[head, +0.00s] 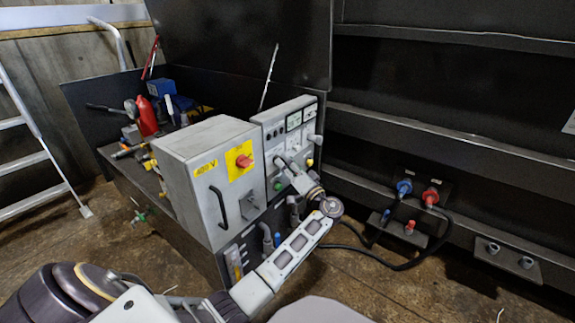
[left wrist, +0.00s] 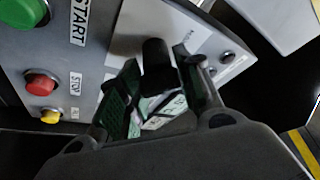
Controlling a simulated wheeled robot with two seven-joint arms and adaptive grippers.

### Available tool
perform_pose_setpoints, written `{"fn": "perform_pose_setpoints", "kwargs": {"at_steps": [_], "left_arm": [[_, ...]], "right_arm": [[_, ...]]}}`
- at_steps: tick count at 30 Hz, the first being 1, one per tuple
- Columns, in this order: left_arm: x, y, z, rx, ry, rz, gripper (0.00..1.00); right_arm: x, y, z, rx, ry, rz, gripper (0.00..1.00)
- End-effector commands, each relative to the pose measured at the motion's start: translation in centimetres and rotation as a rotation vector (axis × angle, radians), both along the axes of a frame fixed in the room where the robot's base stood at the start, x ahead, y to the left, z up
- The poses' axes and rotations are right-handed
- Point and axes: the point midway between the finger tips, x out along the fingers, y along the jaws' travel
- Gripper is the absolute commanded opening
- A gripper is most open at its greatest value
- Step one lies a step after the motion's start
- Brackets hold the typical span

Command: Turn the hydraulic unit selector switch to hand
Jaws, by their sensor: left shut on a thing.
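The grey control panel (head: 301,106) stands on the hydraulic unit, beside a grey cabinet. In the left wrist view, a black selector switch knob (left wrist: 155,54) stands out from a light plate, between the fingers of my left gripper (left wrist: 157,77). The gripper is shut on this knob. Its label is partly hidden, and I cannot read the knob's position. In the head view the knob is hidden by the gripper. My right gripper is not in view.
A green START button (left wrist: 22,12), a red STOP button (left wrist: 40,84) and a yellow lamp or button (left wrist: 50,116) sit left of the gripper. The cabinet (head: 186,177) has a red rotary switch (head: 243,161) and a protruding handle. Hoses and couplings (head: 404,187) are on the right.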

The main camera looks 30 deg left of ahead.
Motion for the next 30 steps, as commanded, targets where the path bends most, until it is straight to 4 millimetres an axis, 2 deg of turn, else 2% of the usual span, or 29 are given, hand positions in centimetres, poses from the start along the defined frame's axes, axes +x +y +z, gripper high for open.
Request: {"fn": "perform_pose_setpoints", "kwargs": {"at_steps": [13, 14, 18, 30], "left_arm": [[-0.06, -0.03, -0.27, -0.004, -0.007, 0.001, 0.11], [-0.06, -0.03, -0.27, -0.004, -0.007, 0.001, 0.37], [-0.04, -0.03, -0.22, -0.003, -0.007, 0.001, 0.55], [-0.04, -0.11, -0.09, -0.002, -0.008, 0.000, 0.57]], "right_arm": [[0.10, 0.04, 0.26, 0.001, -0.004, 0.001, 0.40], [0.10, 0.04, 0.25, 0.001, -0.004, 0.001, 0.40], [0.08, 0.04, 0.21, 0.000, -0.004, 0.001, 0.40], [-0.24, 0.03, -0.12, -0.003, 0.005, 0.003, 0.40]]}}
